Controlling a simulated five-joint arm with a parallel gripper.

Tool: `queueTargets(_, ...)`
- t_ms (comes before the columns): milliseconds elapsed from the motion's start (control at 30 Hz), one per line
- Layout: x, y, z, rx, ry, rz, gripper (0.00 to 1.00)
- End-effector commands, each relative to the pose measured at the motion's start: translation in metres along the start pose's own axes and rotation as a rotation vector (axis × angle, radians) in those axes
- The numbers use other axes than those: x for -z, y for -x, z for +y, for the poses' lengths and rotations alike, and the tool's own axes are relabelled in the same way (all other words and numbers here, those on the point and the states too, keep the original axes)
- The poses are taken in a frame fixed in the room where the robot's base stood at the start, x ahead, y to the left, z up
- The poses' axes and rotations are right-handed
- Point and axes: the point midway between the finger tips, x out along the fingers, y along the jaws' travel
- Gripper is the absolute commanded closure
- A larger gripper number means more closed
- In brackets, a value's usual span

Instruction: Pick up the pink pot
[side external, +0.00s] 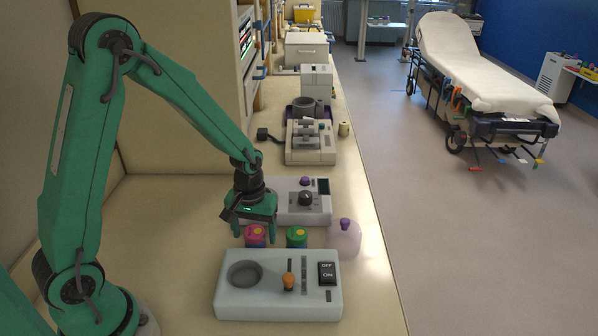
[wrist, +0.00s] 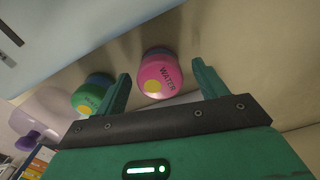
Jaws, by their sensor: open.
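The pink pot (side external: 255,236) stands on the counter, with a pink lid that has a yellow dot and a darker body below. In the wrist view the pink pot (wrist: 158,74) shows its lid, marked WATER, ahead of and between the two fingers. My gripper (side external: 254,236) is open above the pot, its fingers pointing down; in the wrist view my gripper (wrist: 162,88) is empty. From these views I cannot tell whether the fingertips reach down beside the lid.
A green-lidded pot (side external: 297,237) stands close to the right of the pink one. A clear purple-knobbed dome (side external: 344,240) is further right. A white device with switches (side external: 280,300) lies in front, and another device (side external: 318,208) behind. The counter at left is clear.

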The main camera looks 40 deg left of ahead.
Motion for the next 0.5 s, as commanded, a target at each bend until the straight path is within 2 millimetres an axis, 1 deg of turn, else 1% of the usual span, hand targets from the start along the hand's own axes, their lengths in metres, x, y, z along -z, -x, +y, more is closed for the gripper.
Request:
queueTargets(33,-0.0004,-0.0039,-0.0002,0.001,0.0,-0.001,0.28)
queueTargets(133,-0.0003,-0.0075,-0.0002,0.0,0.0,0.0,0.28)
queueTargets(500,-0.0001,-0.0077,-0.0002,0.0,0.0,0.0,0.28)
